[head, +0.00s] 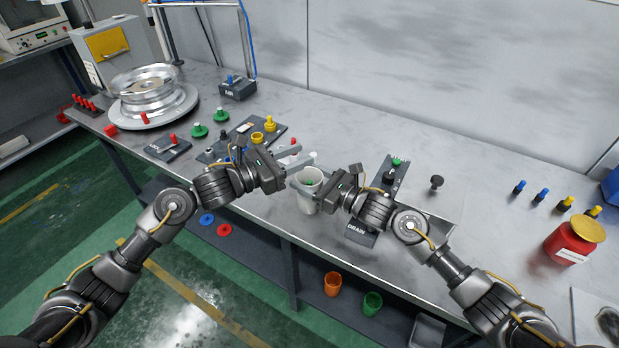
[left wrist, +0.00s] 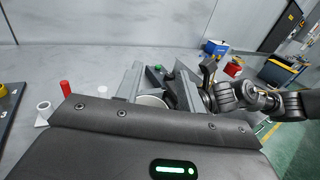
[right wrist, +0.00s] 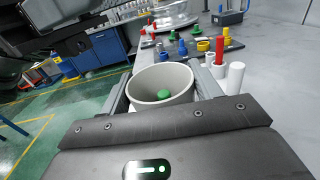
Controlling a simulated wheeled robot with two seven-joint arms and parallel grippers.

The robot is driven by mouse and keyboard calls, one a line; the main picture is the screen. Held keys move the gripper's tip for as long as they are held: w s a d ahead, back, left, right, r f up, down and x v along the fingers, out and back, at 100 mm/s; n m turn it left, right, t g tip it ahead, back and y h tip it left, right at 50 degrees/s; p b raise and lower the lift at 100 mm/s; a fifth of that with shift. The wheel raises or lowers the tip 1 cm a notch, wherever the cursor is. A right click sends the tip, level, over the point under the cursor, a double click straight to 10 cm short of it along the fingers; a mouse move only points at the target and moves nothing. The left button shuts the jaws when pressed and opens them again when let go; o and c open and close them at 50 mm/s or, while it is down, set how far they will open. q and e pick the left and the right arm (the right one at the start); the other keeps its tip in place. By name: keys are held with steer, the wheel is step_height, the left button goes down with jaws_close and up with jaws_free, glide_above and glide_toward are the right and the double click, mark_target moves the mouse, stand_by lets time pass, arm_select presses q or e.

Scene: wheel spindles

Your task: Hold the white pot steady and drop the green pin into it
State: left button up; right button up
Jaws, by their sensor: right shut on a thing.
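The white pot (head: 308,204) stands upright near the table's front edge, in the middle of the head view. My right gripper (head: 318,192) is shut on the pot, and the right wrist view shows the pot (right wrist: 141,110) between its fingers. The green pin (right wrist: 164,94) is inside the pot; only its rounded top shows, and its lower part is hidden by the wall. My left gripper (head: 304,164) is open and empty just above and behind the pot's rim. In the left wrist view the pot's rim (left wrist: 152,100) shows partly between its spread fingers.
A dark tray marked DRAIN (head: 360,237) with another green piece (head: 397,162) lies right of the pot. Several coloured pegs and a dark plate (head: 270,133) lie left. A wheel (head: 147,95) stands far left; a red jar (head: 573,240) far right. The table's back middle is clear.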

arm_select(q)
steer(key=v, duration=0.8)
steer(key=shift+s+a, duration=0.2)
steer(key=shift+a, duration=0.05)
arm_select(e)
steer(key=o, duration=1.1)
steer(key=shift+c, duration=0.2)
steer(key=v, duration=1.2)
